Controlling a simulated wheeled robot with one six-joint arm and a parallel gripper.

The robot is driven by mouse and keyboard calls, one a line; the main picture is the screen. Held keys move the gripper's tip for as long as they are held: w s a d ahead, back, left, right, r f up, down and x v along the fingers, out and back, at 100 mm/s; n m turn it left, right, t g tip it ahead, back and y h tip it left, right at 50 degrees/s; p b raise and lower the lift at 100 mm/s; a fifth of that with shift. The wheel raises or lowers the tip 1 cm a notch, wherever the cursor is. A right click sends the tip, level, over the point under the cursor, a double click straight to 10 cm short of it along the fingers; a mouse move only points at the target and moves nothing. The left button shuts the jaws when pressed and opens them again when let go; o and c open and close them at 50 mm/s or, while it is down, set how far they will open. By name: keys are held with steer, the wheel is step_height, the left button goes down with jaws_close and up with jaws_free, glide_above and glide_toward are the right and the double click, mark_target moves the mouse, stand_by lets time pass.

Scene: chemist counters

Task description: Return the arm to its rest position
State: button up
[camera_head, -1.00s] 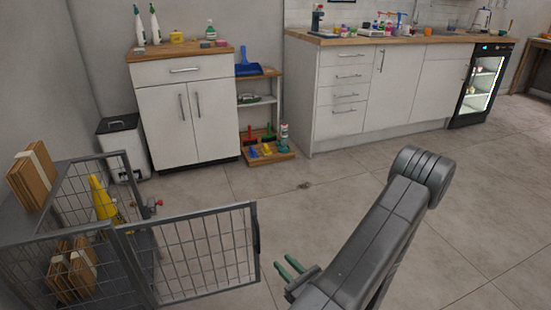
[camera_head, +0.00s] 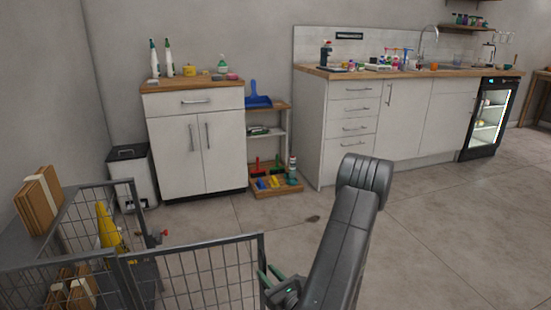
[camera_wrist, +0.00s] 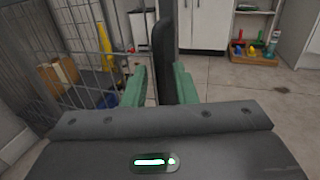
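My arm shows at the lower middle right of the head view, folded with its elbow raised. My gripper (camera_head: 272,276) is low beside the right end of the wire cage's front panel. In the wrist view my gripper (camera_wrist: 159,88) has its two green fingers apart. A dark upright post (camera_wrist: 164,50) shows between and beyond the fingers, and I cannot tell whether they touch it. I see nothing held.
A wire cage (camera_head: 195,270) with cardboard boxes (camera_head: 38,200) and a yellow cone (camera_head: 107,225) stands at the left. Behind are a white bin (camera_head: 132,180), a white cabinet (camera_head: 195,150) and a long counter (camera_head: 400,72). Open floor (camera_head: 440,225) lies to the right.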

steer(key=shift+x, duration=1.3)
steer(key=shift+a, duration=0.1)
